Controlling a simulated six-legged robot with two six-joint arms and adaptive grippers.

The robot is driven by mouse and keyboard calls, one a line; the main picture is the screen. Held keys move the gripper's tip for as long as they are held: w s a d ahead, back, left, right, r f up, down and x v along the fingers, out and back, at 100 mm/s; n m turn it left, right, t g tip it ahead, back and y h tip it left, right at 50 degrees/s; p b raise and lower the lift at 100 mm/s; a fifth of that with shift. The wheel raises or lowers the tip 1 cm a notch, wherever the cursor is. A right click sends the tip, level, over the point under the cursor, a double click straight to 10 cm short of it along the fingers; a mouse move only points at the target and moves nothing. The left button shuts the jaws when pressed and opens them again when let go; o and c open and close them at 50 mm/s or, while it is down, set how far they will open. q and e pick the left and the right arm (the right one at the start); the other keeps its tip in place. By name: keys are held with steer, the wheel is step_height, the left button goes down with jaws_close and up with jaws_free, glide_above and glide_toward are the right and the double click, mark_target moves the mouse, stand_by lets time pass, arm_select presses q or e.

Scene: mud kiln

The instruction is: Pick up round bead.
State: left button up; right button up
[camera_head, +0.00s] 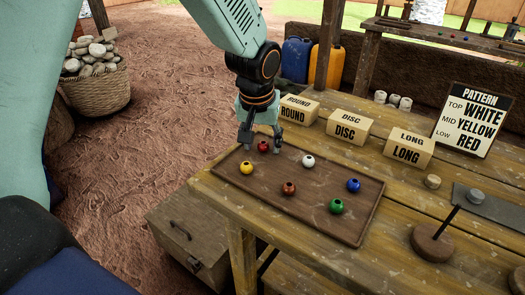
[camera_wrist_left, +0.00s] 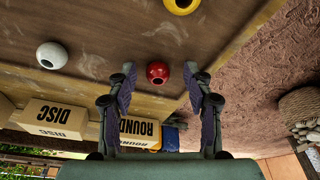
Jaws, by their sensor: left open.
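Several round beads with dark holes sit apart on a brown wooden tray (camera_head: 310,222): red (camera_head: 263,146), yellow (camera_head: 246,167), white (camera_head: 308,160), blue (camera_head: 353,185), orange-brown (camera_head: 288,188) and green (camera_head: 336,206). My left gripper (camera_head: 262,138) is open and points down over the tray's far left corner, its fingers on either side of the red bead in the picture. In the left wrist view the red bead (camera_wrist_left: 158,75) shows between the spread fingertips, with the white bead (camera_wrist_left: 52,55) to the left. I cannot tell how far the fingertips are above the tray. My right gripper is not in view.
Blocks labelled ROUND (camera_head: 293,115), DISC (camera_head: 347,132) and LONG (camera_head: 407,153) stand behind the tray. A pattern sign (camera_head: 472,118) reads white, yellow, red. A round wooden base with a rod (camera_head: 432,244) stands at the right.

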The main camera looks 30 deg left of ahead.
arm_select(q)
steer(key=shift+w+d, duration=0.15)
steer(key=shift+r, duration=0.1)
steer(key=shift+c, duration=1.9)
steer(key=c, duration=0.5)
steer(key=shift+c, duration=0.2)
